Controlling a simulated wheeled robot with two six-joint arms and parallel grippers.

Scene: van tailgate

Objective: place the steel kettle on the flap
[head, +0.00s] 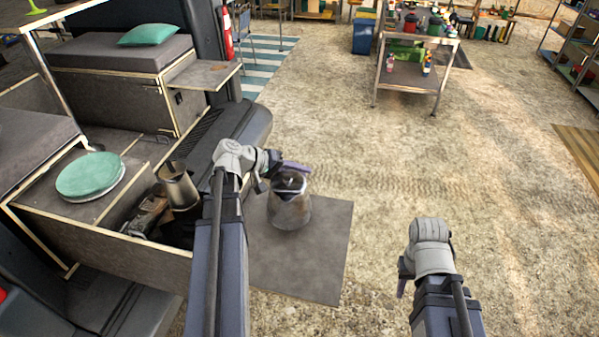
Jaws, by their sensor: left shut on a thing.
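The steel kettle (289,208) is in the middle of the head view, over the grey mat. My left gripper (284,172) is shut on the kettle at its top. The kettle looks upright; I cannot tell whether it touches the mat or hangs above it. The flap (205,75), a flat grey board with a pale edge, sticks out from the van's bench at the upper left. Its visible top is bare, and it lies farther back and left of the kettle. My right gripper (402,288) is at the lower right, apart from everything; its fingers are mostly hidden.
The van's open compartment (120,240) holds a metal canister (178,186) and dark items. A fire extinguisher (227,35) stands behind the flap. A metal trolley (410,75) is at the back. The ground on the right is clear.

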